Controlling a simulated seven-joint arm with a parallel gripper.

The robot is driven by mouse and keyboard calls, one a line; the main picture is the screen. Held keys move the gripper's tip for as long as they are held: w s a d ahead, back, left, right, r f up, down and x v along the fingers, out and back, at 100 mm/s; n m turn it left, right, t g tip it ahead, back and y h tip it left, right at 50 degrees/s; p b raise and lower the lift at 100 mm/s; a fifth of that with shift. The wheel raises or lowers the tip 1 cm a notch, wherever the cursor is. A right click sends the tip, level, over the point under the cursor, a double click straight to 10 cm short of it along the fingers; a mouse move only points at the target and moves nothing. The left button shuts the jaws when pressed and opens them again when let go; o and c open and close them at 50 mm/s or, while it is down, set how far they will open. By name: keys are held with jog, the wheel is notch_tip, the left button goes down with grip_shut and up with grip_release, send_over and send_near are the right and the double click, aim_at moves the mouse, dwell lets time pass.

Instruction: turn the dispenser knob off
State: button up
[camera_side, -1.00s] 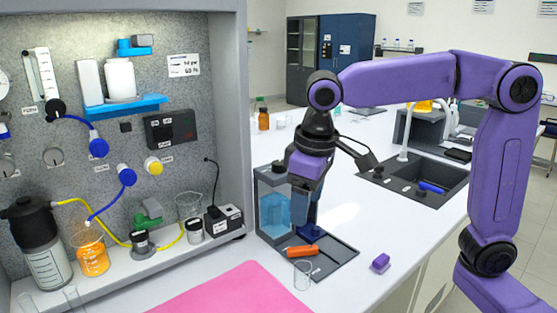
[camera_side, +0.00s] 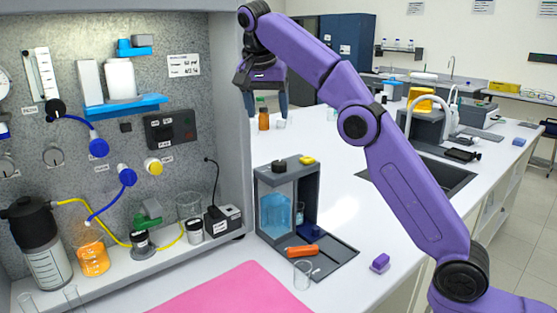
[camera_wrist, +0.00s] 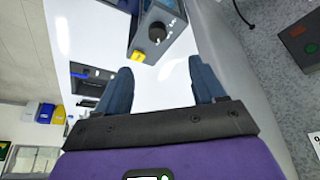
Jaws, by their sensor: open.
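The dispenser (camera_side: 256,215) is a grey box with a clear tank of blue liquid, standing on the white counter. A round black knob (camera_side: 279,163) and a yellow part (camera_side: 308,160) sit on its top. The wrist view shows the black knob (camera_wrist: 157,31) and the yellow part (camera_wrist: 138,55) at the top, beyond the fingers. My gripper (camera_side: 266,108) is open and empty, pointing down, high above the dispenser and apart from it. Its two dark blue fingers (camera_wrist: 161,72) are spread in the wrist view. I cannot tell the knob's setting.
An orange-handled object (camera_side: 301,251) lies on the dispenser's dark tray, with a glass beaker (camera_side: 303,274) at the tray's front. The grey rig wall (camera_side: 228,120) stands left of my gripper. A pink mat (camera_side: 225,293) lies in front.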

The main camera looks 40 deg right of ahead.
jog(key=shift+w+d+m, duration=0.1)
jog(key=shift+d+m, duration=0.4)
jog(key=shift+d, duration=0.05)
send_near(279, 163)
jog(key=shift+x, duration=4.4)
jog(key=shift+w, duration=0.1)
jog(key=shift+c, duration=0.3)
jog(key=c, duration=1)
